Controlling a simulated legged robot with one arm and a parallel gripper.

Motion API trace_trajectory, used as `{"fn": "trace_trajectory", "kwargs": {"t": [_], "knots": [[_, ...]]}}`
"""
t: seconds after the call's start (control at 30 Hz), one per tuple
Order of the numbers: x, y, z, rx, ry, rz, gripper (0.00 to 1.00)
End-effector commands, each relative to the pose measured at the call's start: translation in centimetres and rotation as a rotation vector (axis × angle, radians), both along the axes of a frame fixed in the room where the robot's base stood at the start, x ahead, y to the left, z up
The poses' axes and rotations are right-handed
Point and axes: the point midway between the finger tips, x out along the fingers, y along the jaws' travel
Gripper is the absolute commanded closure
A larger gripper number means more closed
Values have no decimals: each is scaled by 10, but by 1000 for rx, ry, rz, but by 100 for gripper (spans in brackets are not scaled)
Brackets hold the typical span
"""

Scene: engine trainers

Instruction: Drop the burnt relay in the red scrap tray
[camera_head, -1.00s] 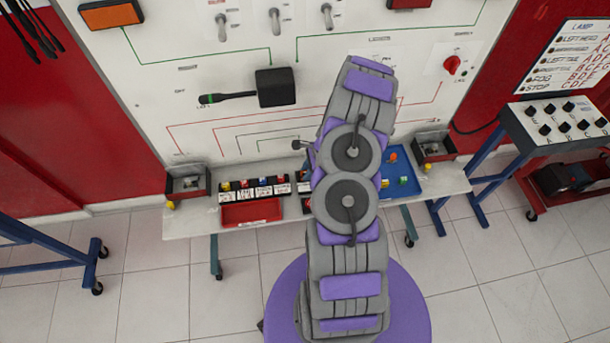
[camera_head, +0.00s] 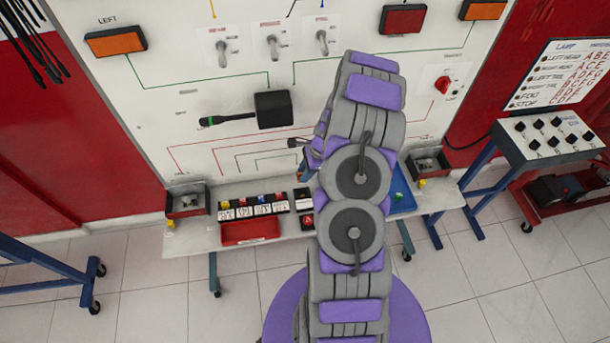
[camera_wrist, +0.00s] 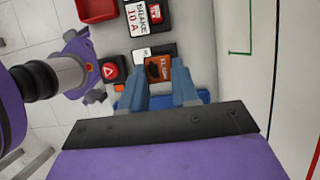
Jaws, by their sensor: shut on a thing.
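In the wrist view my gripper (camera_wrist: 162,76) has its two blue fingers closed on an orange-brown relay (camera_wrist: 157,66) with dark "FLASH" lettering. Whether the relay is clear of its black base cannot be told. The red scrap tray (camera_head: 250,231) lies on the bench ledge, left of my arm in the head view, and looks empty. A corner of it shows at the upper left of the wrist view (camera_wrist: 97,9). In the head view my arm hides most of the gripper and the relay.
A row of labelled fuse blocks (camera_head: 253,207) stands behind the tray. A red hazard button (camera_wrist: 111,71) is beside the relay. A blue tray (camera_head: 402,195) is right of my arm. The white panel with a black lever box (camera_head: 273,109) rises behind.

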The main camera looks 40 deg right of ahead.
Motion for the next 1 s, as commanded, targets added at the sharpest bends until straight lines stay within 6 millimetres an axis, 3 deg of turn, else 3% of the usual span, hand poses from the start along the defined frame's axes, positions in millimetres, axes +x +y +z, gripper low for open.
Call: {"fn": "trace_trajectory", "kwargs": {"t": [1.0], "knots": [[0, -1, 48, 0, -1, 0, 99]]}}
